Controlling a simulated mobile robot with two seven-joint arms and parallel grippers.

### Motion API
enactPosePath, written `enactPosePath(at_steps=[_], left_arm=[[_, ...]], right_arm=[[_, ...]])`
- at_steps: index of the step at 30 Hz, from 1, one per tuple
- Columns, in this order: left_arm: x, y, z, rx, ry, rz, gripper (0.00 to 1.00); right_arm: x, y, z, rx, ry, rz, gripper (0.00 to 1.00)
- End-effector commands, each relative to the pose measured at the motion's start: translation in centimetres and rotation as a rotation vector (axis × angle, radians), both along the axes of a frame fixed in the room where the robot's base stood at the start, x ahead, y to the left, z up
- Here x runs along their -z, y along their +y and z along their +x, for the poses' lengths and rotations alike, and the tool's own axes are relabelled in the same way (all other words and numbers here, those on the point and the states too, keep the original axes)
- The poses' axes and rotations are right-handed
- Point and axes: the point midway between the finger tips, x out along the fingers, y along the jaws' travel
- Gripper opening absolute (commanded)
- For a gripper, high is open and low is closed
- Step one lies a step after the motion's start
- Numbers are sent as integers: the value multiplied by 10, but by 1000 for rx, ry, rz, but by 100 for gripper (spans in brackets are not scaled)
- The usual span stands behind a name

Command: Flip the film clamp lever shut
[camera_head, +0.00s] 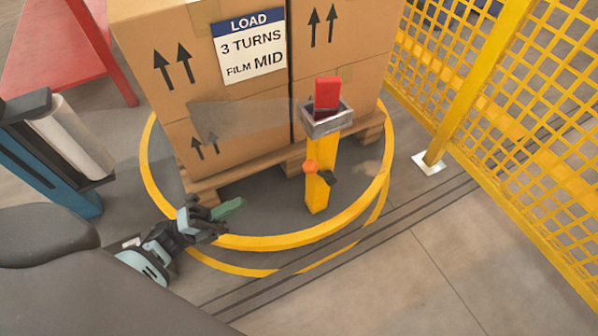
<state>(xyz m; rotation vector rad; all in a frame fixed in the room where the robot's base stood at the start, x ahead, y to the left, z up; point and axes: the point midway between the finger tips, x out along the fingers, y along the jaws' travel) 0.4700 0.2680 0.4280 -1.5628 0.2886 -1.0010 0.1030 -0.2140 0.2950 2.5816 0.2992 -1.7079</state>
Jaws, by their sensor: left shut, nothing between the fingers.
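The film clamp is a yellow post (317,190) with a grey metal head (325,120) on top, in front of the boxes. Its red lever (327,94) stands upright out of the head. An orange knob (311,167) and a small dark part sit lower on the post. A translucent film strip (245,118) runs across the boxes toward the clamp head. My left gripper (215,229) is shut and empty, low at the near left edge of the turntable, well left of and below the lever. My right gripper is not in view.
Stacked cartons (225,100) stand on a wooden pallet (205,190) on the yellow-rimmed turntable (300,239). A film roll column (50,160) stands at left. A yellow mesh fence (470,90) closes the right side. A green piece (229,208) shows beside my left gripper. Floor at lower right is clear.

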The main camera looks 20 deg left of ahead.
Motion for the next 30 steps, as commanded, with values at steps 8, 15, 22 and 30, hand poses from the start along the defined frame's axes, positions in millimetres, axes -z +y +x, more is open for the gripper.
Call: enactPosePath(at_steps=[8,15,22,30], left_arm=[[9,2,-1,-11,1,2,0],[8,2,0,-10,1,1,0],[-1,-12,12,-9,-1,-1,0],[-22,-45,42,-10,-2,-2,0]], right_arm=[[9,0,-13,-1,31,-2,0],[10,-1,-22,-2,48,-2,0],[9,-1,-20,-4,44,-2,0],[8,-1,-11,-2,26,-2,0]])
